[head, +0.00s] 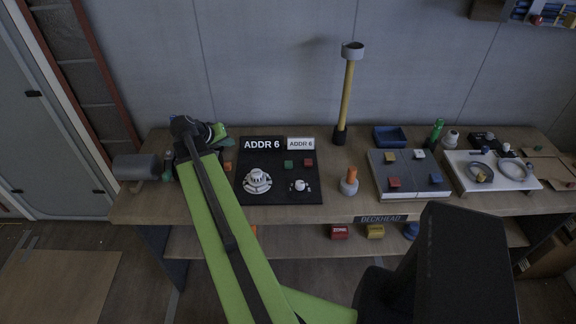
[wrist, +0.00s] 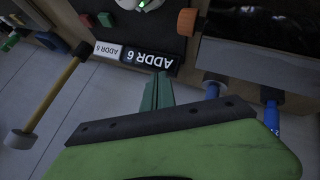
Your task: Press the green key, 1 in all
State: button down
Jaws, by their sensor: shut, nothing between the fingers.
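A small green key (head: 288,164) sits on the black board (head: 274,189) marked ADDR 6, left of a red key (head: 308,163). My gripper (head: 214,133) is at the back left of the workbench, left of the board and apart from the green key. In the wrist view my gripper's green fingers (wrist: 157,92) are shut and empty, close to the ADDR 6 label (wrist: 139,57), which appears upside down.
The board also holds a white round device (head: 257,182) and a small white knob (head: 299,185). A yellow pole (head: 347,95) stands behind. Right of an orange-topped grey piece (head: 349,181), a grey box (head: 409,188) bears red, yellow, blue and white keys.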

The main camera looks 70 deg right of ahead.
aim_at(287, 164)
jog(key=s+d+m+g, duration=0.1)
jog(key=s+d, duration=0.4)
jog(key=s, duration=0.4)
jog(key=s+d+f+m+g+b, duration=0.1)
jog(key=s+d+m, duration=0.1)
jog(key=s+d, duration=0.3)
jog(key=s, duration=0.4)
jog(key=shift+s+f+g, duration=0.15)
jog(key=shift+f+g, duration=0.05)
jog(key=shift+g, duration=0.1)
jog(key=shift+d+b, duration=0.1)
jog(key=shift+b, duration=0.2)
notch_tip(287, 164, down, 9)
jog(key=b, duration=0.8)
jog(key=shift+b, duration=0.4)
jog(key=shift+r, duration=0.1)
jog(key=shift+f+b, duration=0.35)
jog(key=shift+f, duration=0.05)
